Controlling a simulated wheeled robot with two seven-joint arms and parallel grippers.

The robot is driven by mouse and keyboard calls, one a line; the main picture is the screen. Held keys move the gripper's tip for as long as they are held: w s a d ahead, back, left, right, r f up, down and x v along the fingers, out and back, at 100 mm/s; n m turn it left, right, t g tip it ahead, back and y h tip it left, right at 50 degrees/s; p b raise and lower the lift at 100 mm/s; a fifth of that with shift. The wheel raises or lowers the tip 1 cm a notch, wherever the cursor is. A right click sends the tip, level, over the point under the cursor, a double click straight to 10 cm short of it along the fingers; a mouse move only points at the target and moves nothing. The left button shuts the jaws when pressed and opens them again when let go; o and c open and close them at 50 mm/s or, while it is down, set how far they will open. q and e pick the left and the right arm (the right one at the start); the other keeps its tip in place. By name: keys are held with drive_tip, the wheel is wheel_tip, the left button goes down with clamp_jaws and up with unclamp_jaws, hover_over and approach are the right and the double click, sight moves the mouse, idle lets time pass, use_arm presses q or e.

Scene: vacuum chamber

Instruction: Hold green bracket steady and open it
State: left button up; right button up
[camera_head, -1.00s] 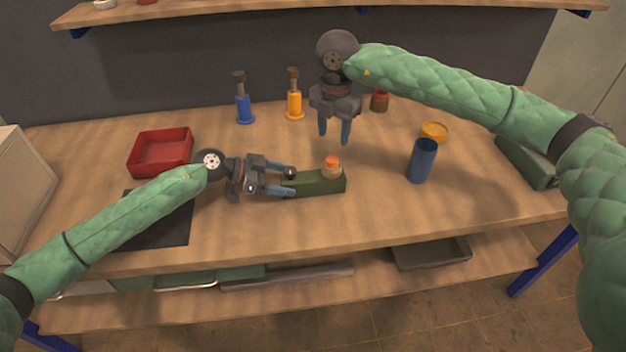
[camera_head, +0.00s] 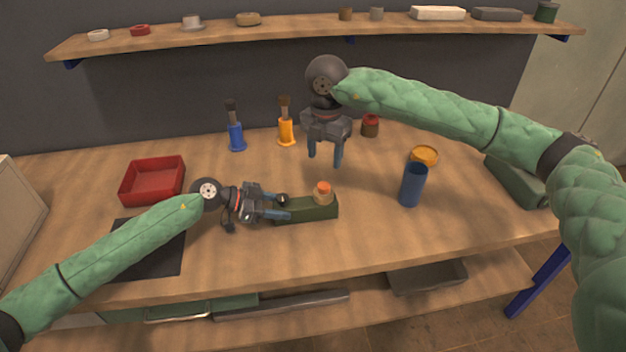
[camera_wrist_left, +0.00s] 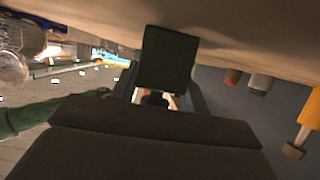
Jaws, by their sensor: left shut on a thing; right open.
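The green bracket (camera_head: 313,210) is a dark green block lying on the table near its middle. A small jar-like part with an orange cap (camera_head: 323,189) stands on its right end. My left gripper (camera_head: 285,209) is shut on the bracket's left end. The bracket (camera_wrist_left: 168,60) also shows between the fingers in the left wrist view, with the orange-capped part mostly hidden. My right gripper (camera_head: 325,160) is open and empty, pointing down above and slightly behind the orange cap, apart from it.
A blue cup (camera_head: 413,186) and an orange dish (camera_head: 424,155) stand to the right. A red tray (camera_head: 153,181) is at the left, near a black mat (camera_head: 150,252). Blue (camera_head: 236,138) and orange (camera_head: 286,132) brush holders and a red-lidded jar (camera_head: 370,126) stand behind.

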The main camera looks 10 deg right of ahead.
sight(324, 185)
wheel_tip(324, 185, down, 9)
drive_tip(key=m, duration=0.4)
drive_tip(key=shift+s+r+m, duration=0.1)
drive_tip(key=shift+s+m, duration=0.05)
drive_tip(key=shift+m, duration=0.15)
idle(0.8)
drive_tip(key=shift+c, duration=0.5)
drive_tip(key=c, duration=1.1)
drive_tip(key=shift+r, duration=0.3)
drive_tip(key=shift+r, duration=0.4)
